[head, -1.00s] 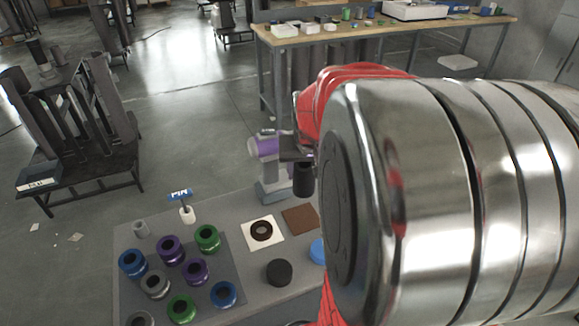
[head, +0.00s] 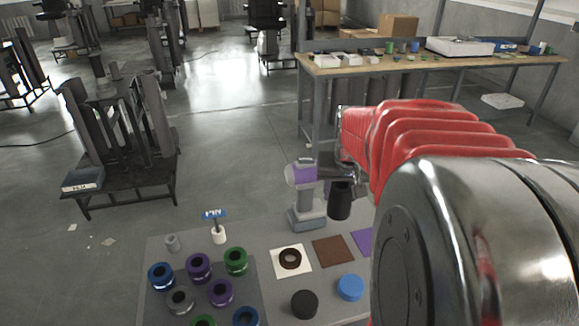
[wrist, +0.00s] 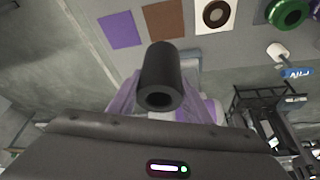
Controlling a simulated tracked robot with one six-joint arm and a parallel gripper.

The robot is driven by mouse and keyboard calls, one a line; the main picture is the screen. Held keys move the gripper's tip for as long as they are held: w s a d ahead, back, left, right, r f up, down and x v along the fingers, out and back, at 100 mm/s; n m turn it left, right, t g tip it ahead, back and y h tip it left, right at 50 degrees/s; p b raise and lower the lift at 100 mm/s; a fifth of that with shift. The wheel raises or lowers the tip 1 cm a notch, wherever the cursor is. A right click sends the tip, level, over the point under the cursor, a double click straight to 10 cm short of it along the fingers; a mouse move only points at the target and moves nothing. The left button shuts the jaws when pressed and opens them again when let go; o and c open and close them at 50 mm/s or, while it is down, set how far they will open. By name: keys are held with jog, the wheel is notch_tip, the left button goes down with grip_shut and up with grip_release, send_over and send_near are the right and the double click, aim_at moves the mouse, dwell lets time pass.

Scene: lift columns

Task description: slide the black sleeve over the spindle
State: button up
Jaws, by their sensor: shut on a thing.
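The black sleeve (head: 340,203) is a dark hollow cylinder hanging upright above the grey table, just right of a purple and grey power tool. My gripper (head: 338,182) is shut on its upper part. In the wrist view the sleeve (wrist: 160,72) shows in front of the dark gripper housing, its round bore facing the camera. I cannot make out for sure which thing is the spindle; dark upright columns (head: 115,125) stand on a black cart at left.
The power tool (head: 304,190) stands close beside the sleeve. The grey table (head: 270,285) holds several coloured rings, a black disc (head: 304,304), a blue disc (head: 350,288), flat squares and a small sign (head: 214,213). A wooden workbench (head: 440,63) stands behind. Open floor lies between cart and bench.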

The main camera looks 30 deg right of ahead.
jog(key=shift+r, duration=0.1)
jog(key=w+d+r, duration=0.2)
jog(key=w+r, duration=0.1)
jog(key=r, duration=0.7)
jog(key=w+d+r, duration=0.2)
jog(key=w+r, duration=0.1)
jog(key=r, duration=0.7)
jog(key=shift+w+r, duration=0.15)
